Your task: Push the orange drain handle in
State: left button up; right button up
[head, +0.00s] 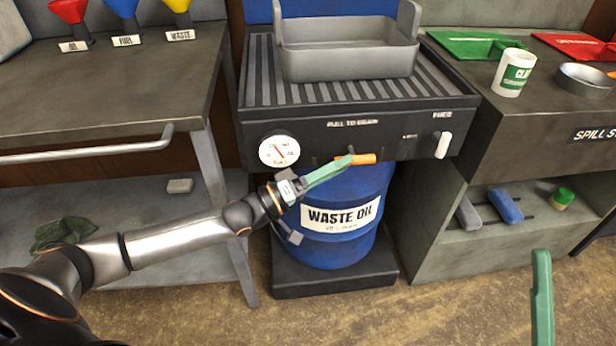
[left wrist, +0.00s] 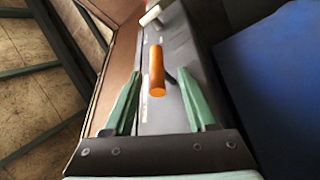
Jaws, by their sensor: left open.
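The orange drain handle (head: 364,158) sits at the front of the dark drain station's panel (head: 400,128), below the words "PULL TO DRAIN". My left gripper (head: 346,161) reaches it from the left, with its green fingers partly in front of the handle's left end. In the left wrist view, the handle (left wrist: 156,72) shows between the two spread fingers of my left gripper (left wrist: 158,84), with a gap on each side. I cannot tell whether a finger touches it. One green finger of my right gripper (head: 542,298) shows at the lower right, away from the station.
A round gauge (head: 279,151) and a white knob (head: 443,145) flank the handle. A blue waste oil drum (head: 345,240) stands below. A grey pan (head: 348,62) rests on the slatted top. A workbench (head: 110,97) stands left and a spill cabinet (head: 520,145) right.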

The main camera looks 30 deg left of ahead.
pick_arm(q)
jog(key=p+v, duration=0.1)
jog(key=v, duration=0.7)
jog(key=shift+s+a, duration=0.1)
